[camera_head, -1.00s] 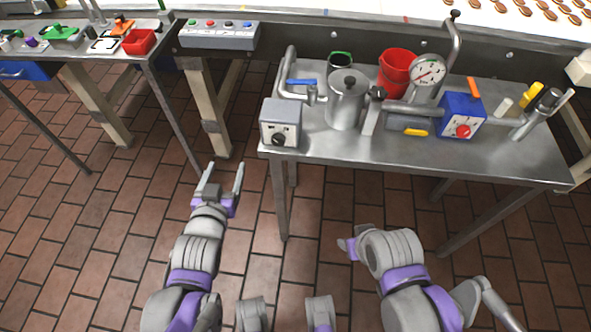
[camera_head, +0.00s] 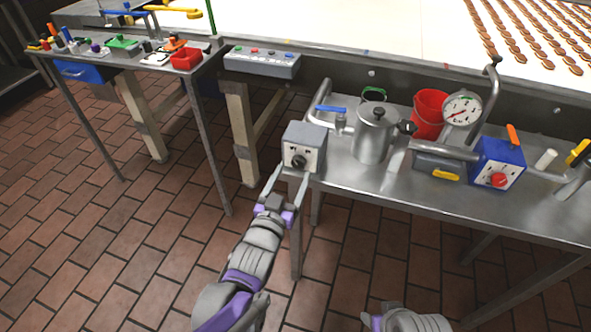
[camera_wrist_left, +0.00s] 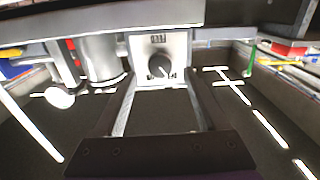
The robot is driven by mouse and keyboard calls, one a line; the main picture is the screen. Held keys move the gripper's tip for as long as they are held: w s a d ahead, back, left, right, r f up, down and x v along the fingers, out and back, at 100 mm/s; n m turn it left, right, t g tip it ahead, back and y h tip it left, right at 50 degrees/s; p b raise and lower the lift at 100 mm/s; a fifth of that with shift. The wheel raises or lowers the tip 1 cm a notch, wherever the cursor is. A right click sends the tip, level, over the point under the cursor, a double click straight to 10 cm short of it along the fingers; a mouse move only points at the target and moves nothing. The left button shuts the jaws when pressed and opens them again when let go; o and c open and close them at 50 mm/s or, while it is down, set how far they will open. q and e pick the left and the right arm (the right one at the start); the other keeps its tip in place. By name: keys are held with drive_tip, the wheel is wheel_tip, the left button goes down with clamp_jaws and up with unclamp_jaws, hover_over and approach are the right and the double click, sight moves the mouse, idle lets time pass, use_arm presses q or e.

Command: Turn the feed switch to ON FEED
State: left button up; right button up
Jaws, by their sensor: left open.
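A grey switch box (camera_head: 305,141) with a white front plate and a dark round knob (camera_head: 298,161) stands at the left front corner of the metal table. My left gripper (camera_head: 291,172) is open, its fingers pointing at the box front, one to each side of the knob in the picture. In the left wrist view, the knob (camera_wrist_left: 159,66) shows between the open fingers (camera_wrist_left: 161,85), with a light pointer mark and lettering too small to read. Whether the fingers touch the box cannot be told. Only part of my right arm shows at the bottom; its fingers do not show.
On the metal table (camera_head: 430,195) stand a steel pot (camera_head: 374,137), a red bucket (camera_head: 429,114), a gauge (camera_head: 461,109) and a blue box with a red knob (camera_head: 497,160). A button panel (camera_head: 262,61) lies behind, left. The floor in front is clear.

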sight(297, 165)
use_arm(q)
drive_tip(key=shift+x, duration=1.6)
clamp_jaws()
